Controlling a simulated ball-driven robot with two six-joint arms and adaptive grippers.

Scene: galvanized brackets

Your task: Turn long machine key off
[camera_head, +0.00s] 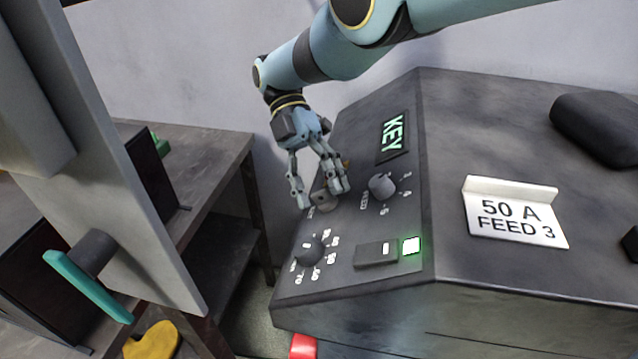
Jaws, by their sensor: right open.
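The machine is a dark grey box with a sloped control panel (342,277). My right gripper (321,196) is open over the panel's left part, fingers pointing down. A grey round switch (325,204) shows between and just below its fingertips. The fingers partly hide it, so I cannot tell its key's angle or whether they touch it. A small tan piece (345,163) shows behind the gripper. My left gripper is not in view.
A numbered knob (382,186) lies right of the gripper, another (309,250) below it. A dark switch (376,254) sits beside a lit lamp (411,246). A 50 A FEED 3 sign (515,212) stands on top. A grey panel with a teal handle (87,287) stands left.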

